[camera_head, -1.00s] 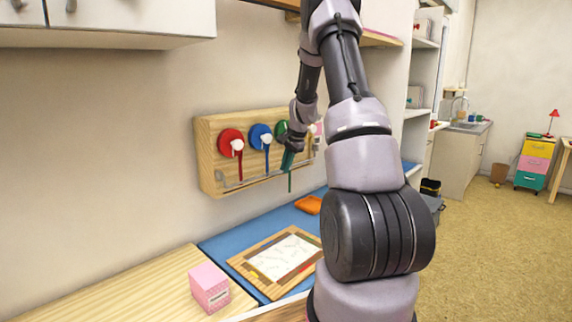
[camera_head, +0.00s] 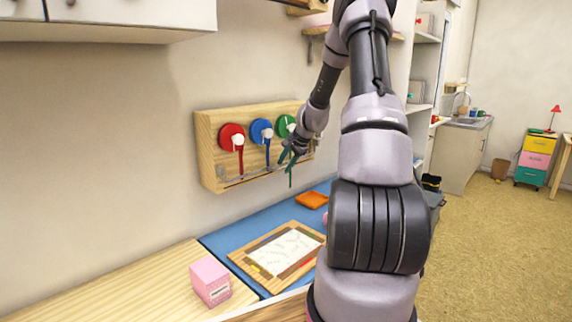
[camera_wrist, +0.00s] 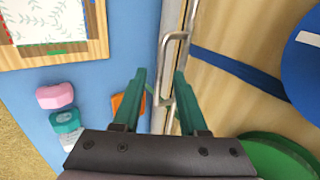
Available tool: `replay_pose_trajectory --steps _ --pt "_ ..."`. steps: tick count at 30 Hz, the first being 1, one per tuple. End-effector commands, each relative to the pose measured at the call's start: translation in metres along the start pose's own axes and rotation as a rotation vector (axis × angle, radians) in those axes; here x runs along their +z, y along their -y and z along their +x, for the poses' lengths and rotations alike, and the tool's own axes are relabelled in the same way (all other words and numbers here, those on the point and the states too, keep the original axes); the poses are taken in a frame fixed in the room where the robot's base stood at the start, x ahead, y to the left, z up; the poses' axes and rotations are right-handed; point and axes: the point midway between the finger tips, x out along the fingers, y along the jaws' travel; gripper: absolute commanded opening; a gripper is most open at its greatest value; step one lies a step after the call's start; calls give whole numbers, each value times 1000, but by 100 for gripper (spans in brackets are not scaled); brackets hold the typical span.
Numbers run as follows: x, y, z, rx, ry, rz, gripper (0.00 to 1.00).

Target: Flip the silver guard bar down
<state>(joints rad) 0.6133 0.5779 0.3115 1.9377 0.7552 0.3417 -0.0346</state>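The silver guard bar (camera_head: 250,177) runs along the lower front edge of a wooden wall panel (camera_head: 208,152). In the wrist view, the bent silver bar (camera_wrist: 162,62) passes between the green fingers of my gripper (camera_wrist: 160,74). The fingers are spread apart, and I cannot tell whether either touches the bar. In the head view, my gripper (camera_head: 289,158) is at the right part of the panel, below the green disc (camera_head: 284,126). The bar's right part is hidden there by my gripper and arm.
Red (camera_head: 231,137) and blue (camera_head: 261,131) discs with hanging straps sit on the panel. Below, a blue mat (camera_head: 225,243) carries a framed sheet (camera_head: 240,262) and an orange pad (camera_head: 312,200). Pink (camera_wrist: 55,95) and teal (camera_wrist: 66,121) pieces show in the wrist view. A pink box (camera_head: 210,283) stands front left.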

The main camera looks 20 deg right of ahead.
Motion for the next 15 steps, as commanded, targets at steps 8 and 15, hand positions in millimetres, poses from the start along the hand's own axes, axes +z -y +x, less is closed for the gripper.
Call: replay_pose_trajectory --steps 8,15 --pt "-2 0 -1 -1 -3 0 42" --pt "-3 1 -28 -2 -6 1 42"
